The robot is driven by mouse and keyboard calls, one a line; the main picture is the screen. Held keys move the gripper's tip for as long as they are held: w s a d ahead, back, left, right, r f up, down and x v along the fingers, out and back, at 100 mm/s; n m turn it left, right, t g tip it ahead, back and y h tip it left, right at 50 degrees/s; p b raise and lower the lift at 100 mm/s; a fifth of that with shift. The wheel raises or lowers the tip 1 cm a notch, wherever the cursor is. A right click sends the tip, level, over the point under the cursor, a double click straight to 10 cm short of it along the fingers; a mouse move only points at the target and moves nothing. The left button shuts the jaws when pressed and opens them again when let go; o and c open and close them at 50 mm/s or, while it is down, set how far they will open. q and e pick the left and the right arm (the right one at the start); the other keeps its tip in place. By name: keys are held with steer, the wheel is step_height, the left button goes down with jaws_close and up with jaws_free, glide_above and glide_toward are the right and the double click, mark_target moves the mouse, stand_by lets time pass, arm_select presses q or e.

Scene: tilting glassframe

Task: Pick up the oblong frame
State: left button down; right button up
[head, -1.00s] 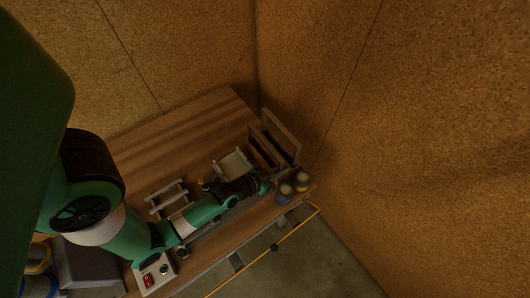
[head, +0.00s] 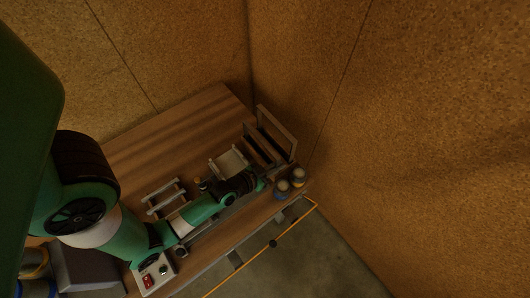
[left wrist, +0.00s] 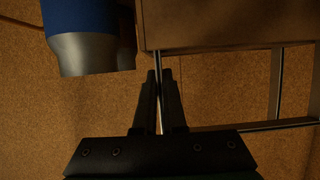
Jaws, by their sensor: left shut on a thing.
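My left gripper (head: 265,184) reaches over the right end of the wooden bench in the head view. In the left wrist view its black fingers (left wrist: 161,92) are closed around a thin upright bar of a slender rectangular frame (left wrist: 276,85). This frame's other upright bar and a crossbar show to the right, and its upper part is hidden behind a brown block. In the head view, upright frames (head: 278,133) stand beside the gripper at the bench's right end. I cannot tell there which one is held. My right gripper is not in view.
Two small jars (head: 290,183) stand close to the gripper. A blue and silver container (left wrist: 82,38) is near the fingers. A pale tray (head: 229,163), a metal rack (head: 166,198) and a control box (head: 155,275) are on the bench (head: 150,145). The bench's back left is clear.

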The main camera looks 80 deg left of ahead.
arm_select(q)
step_height(320, 180, up, 10)
steer(key=p, duration=0.3)
steer(key=shift+p, duration=0.3)
